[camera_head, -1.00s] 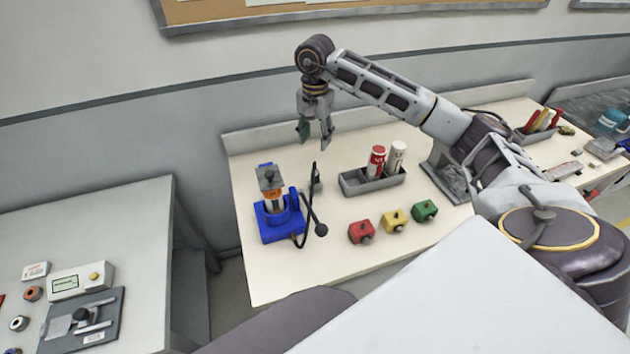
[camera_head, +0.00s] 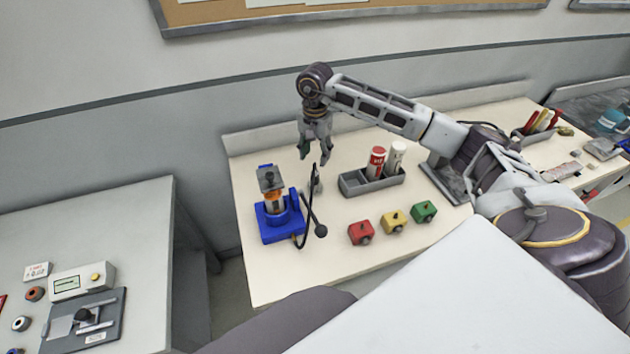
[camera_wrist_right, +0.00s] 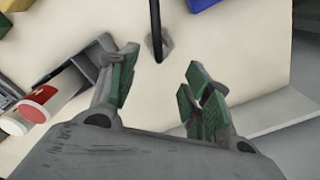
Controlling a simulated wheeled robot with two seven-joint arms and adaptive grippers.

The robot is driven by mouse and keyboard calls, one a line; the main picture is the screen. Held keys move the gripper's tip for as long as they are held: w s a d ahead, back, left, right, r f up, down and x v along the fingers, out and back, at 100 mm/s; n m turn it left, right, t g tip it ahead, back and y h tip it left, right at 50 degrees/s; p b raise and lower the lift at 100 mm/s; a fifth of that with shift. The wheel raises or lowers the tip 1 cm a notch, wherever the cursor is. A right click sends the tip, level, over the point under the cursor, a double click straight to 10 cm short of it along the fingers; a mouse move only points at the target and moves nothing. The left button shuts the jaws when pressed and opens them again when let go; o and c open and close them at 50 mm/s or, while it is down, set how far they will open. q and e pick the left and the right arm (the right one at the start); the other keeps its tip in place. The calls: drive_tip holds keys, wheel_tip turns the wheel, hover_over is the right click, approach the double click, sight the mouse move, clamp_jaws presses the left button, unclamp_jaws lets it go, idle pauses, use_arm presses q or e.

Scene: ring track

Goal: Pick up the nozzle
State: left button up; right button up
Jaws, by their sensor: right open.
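The nozzle (camera_head: 317,182) appears to be the small grey piece at the top of a thin black hose, standing on the table just right of the blue fixture (camera_head: 281,222). My right gripper (camera_head: 315,154) is open and points down a little above it. In the right wrist view my open fingers (camera_wrist_right: 162,78) have green pads, and nothing is between them. The black hose (camera_wrist_right: 156,22) shows ahead of the fingertips there, ending at a small grey part (camera_wrist_right: 161,50). Exactly where the nozzle ends is hard to tell. My left gripper is not in view.
A grey tray (camera_head: 352,187) with red and white bottles stands to the right of the nozzle. Red (camera_head: 361,233), yellow (camera_head: 394,222) and green (camera_head: 424,211) blocks sit in front. A black ball-ended lever (camera_head: 320,230) reaches out beside the fixture. The table behind is clear.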

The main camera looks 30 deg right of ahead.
sight(315, 172)
wheel_tip(315, 172, down, 2)
drive_tip(key=shift+f, duration=0.45)
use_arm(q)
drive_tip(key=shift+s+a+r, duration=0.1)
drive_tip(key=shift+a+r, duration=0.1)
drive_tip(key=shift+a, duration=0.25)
use_arm(e)
drive_tip(key=shift+f, duration=0.15)
drive_tip(key=shift+s+a+f+p, duration=0.15)
drive_tip(key=shift+f+p, duration=0.2)
drive_tip(key=shift+f, duration=0.25)
drive_tip(key=shift+s+a+f+p, duration=0.1)
drive_tip(key=shift+f+p, duration=0.2)
drive_tip(key=shift+f, duration=1.6)
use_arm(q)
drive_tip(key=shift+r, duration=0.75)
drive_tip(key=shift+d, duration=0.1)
use_arm(e)
drive_tip(key=shift+c, duration=0.5)
